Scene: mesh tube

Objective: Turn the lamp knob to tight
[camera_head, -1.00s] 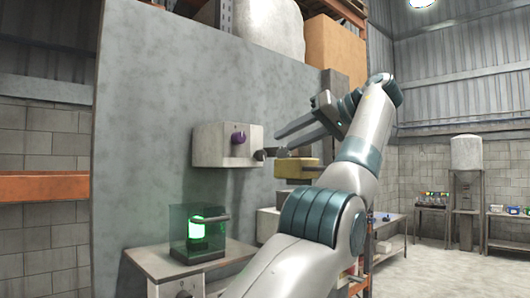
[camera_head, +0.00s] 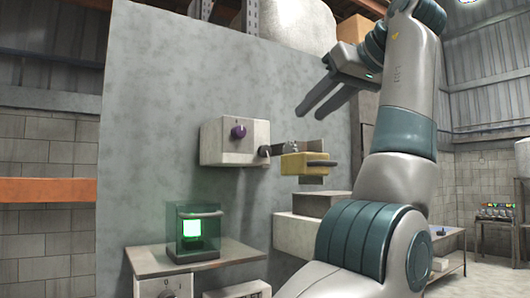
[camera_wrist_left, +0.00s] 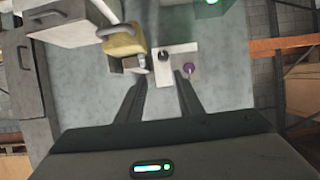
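A purple round knob (camera_head: 238,132) sits on the front of a white box (camera_head: 215,148) fixed to the grey wall panel. A dark handle (camera_head: 265,151) sticks out at the box's right side. A green-lit lamp in a clear case (camera_head: 193,232) stands on a shelf below. A dark knob (camera_head: 166,294) shows at the bottom edge; no label tells which knob is the lamp's. My left gripper (camera_head: 308,108) is open and empty, above and right of the white box. In the left wrist view, the purple knob (camera_wrist_left: 189,69) lies beyond the fingertips. My right gripper is out of view.
A yellow block with a dark handle (camera_head: 305,164) juts from the panel right of the white box. The shelf (camera_head: 145,262) carries the lamp case. A pale block (camera_head: 300,234) sticks out lower right. The panel's upper left is clear.

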